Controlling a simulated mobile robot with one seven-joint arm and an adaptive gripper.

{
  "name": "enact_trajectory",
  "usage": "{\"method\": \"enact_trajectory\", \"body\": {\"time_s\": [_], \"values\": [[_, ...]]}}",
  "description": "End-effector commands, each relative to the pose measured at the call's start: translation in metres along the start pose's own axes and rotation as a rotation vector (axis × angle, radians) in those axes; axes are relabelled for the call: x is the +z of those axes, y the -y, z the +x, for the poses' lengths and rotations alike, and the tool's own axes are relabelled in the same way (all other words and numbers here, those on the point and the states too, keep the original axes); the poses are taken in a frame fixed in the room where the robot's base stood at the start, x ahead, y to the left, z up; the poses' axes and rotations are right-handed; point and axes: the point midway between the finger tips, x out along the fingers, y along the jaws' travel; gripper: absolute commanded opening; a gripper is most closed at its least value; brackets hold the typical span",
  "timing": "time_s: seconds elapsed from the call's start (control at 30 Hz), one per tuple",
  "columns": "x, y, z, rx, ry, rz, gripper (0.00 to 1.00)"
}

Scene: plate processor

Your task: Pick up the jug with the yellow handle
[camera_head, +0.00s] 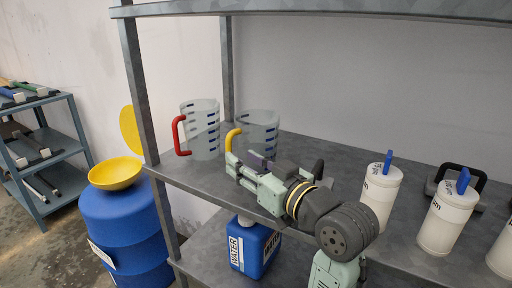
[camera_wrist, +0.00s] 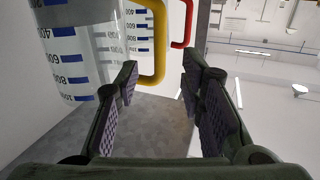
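The jug with the yellow handle (camera_head: 262,130) is clear with dark measuring marks and stands upright on the grey shelf. Its yellow handle (camera_head: 233,138) faces left, and its lower part is hidden behind my gripper (camera_head: 238,170). In the wrist view the jug (camera_wrist: 75,60) fills the upper left. Its yellow handle (camera_wrist: 158,60) shows between my two fingertips. My gripper (camera_wrist: 160,78) is open, with a wide gap and no visible contact with the handle. I cannot tell whether the handle is between the pads or just beyond them.
A similar jug with a red handle (camera_head: 203,130) stands close to the left; its handle also shows in the wrist view (camera_wrist: 185,25). White canisters (camera_head: 380,195) with blue tops stand at the right. A blue water container (camera_head: 254,245) is below. A shelf post (camera_head: 140,90) rises at the left.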

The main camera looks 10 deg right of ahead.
Motion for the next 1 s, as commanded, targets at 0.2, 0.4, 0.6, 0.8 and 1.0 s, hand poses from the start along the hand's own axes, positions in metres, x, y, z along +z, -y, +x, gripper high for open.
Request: {"method": "enact_trajectory", "body": {"time_s": [0.2,0.4,0.6,0.8,1.0], "values": [[0.000,0.000,0.018,0.000,0.001,0.002,0.36],[0.002,0.002,0.048,-0.001,0.002,0.004,0.36],[0.004,0.001,0.065,0.001,-0.001,0.001,0.36],[0.004,0.001,0.066,0.002,-0.001,0.000,0.36],[0.004,0.001,0.066,0.002,-0.001,0.000,0.24]]}}
